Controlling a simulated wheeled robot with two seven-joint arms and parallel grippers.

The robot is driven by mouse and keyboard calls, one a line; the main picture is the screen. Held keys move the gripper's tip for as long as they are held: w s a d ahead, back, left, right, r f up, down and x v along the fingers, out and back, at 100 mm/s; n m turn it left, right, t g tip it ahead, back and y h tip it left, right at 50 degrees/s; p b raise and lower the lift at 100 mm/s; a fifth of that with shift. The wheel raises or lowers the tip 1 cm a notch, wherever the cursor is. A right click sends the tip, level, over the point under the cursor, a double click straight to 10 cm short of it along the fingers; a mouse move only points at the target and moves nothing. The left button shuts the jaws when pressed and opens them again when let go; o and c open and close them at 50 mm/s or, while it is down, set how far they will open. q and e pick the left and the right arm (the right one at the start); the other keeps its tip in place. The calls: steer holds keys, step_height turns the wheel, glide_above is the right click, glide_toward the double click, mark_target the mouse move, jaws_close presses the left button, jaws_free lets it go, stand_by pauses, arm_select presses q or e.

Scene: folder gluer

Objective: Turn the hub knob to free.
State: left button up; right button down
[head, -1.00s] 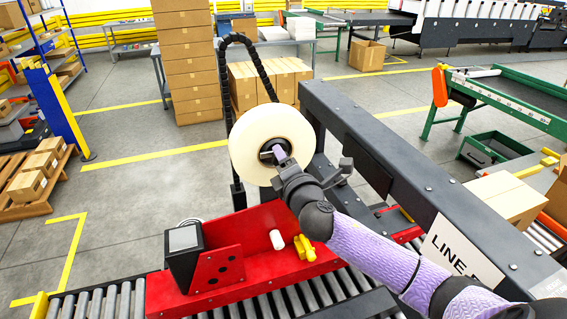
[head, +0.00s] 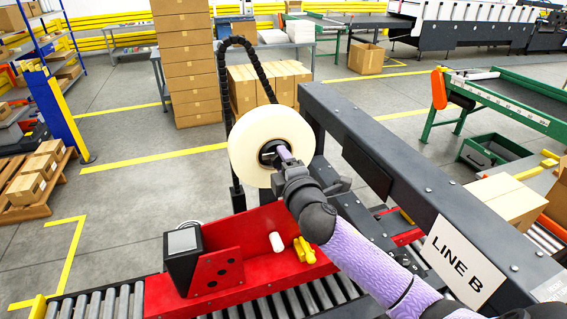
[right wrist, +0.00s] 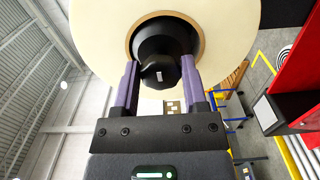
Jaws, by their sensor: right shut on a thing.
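A large cream tape roll (head: 258,166) sits on a dark hub above the red machine, with its face toward me. In the right wrist view the black hub knob (right wrist: 160,72) stands out from the middle of the roll (right wrist: 95,35), and a small white mark shows on its end. My right gripper (head: 278,158) is at the hub; in the right wrist view its two purple fingers (right wrist: 160,80) are on either side of the knob, shut on it. In the head view my gripper and wrist hide most of the knob. My left gripper is not in view.
The red machine body (head: 262,240) with a black box (head: 183,255) and a yellow part (head: 304,250) lies below the roll over a roller conveyor (head: 100,303). A dark beam with a LINE B sign (head: 461,262) runs along the right. Open floor lies left.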

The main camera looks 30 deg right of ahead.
steer(key=shift+c, duration=0.8)
jaws_free()
steer(key=b+v, duration=0.1)
steer(key=v, duration=0.9)
